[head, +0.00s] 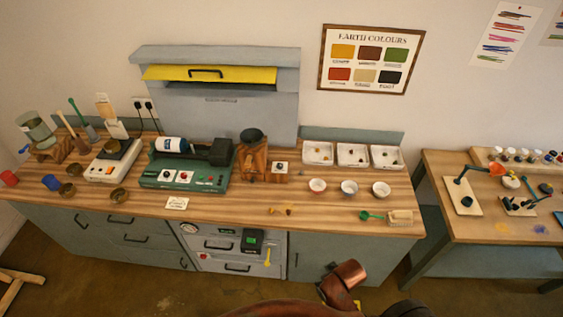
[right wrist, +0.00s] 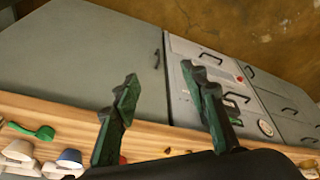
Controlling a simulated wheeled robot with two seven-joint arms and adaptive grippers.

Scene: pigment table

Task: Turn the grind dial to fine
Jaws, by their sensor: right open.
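A wooden grinder (head: 252,158) with a dark bowl on top stands on the bench, right of the green machine. Beside it is a small block (head: 281,168) with a pale face and a small dark knob, which may be the grind dial; its setting is too small to read. My right gripper (right wrist: 160,76) is open and empty in the right wrist view, its green-and-black fingers apart over the bench's front edge and the cabinet fronts. It is away from the knob, which I cannot make out in that view. My left gripper is not in view.
The green machine (head: 184,180) has two dials and a bottle on it. White trays (head: 318,153) and small bowls (head: 349,188) stand to the right of the grinder. A green scoop (head: 371,215) lies near the front edge. A scale (head: 108,165) stands left.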

